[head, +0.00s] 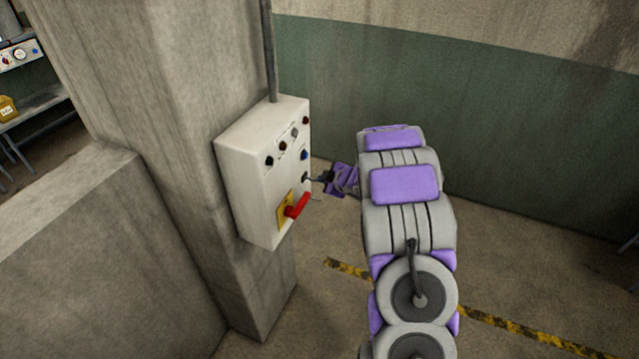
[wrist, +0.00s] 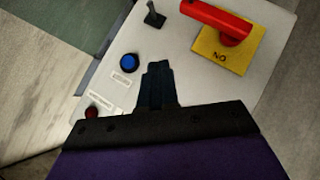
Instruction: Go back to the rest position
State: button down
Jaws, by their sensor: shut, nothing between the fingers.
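My gripper (head: 318,178) is shut and empty, with its tip close to the front of a white control box (head: 240,165) on the concrete pillar. In the wrist view my gripper (wrist: 158,72) points at the panel face between a blue button (wrist: 129,63) and a red handle (wrist: 215,18) on a yellow plate (wrist: 222,50). A small black lever (wrist: 154,15) stands up near the top of the wrist view. I cannot tell whether the fingertips touch the panel. My purple and grey arm reaches in from the right of the box in the head view.
The concrete pillar (head: 180,80) and a low wall (head: 90,260) stand on the left. A conduit (head: 268,50) rises from the box. A green and grey wall (head: 480,130) is behind. The floor with a yellow-black stripe (head: 510,325) is open on the right. A bench (head: 40,105) shows far left.

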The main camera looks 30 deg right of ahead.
jog(key=s+r+m+g+h+b, duration=0.3)
jog(key=s+m+g+h+b, duration=0.3)
jog(key=s+b, duration=0.65)
jog(key=s+a+f+m+g+y+b, duration=0.1)
jog(key=s+a+f+g+b, duration=0.1)
jog(key=s+a, duration=0.6)
jog(key=s+a+f+m+g+y+b, duration=0.2)
jog(key=s+a, duration=0.6)
jog(key=s, duration=0.8)
jog(key=s+a+f+m+g+y+b, duration=0.1)
jog(key=s+a+f+g+b, duration=0.2)
jog(key=s+a+f+b, duration=0.2)
jog(key=s+a, duration=0.3)
jog(key=s, duration=0.3)
jog(key=shift+s+m+y, duration=0.3)
jog(key=shift+s+m, duration=0.1)
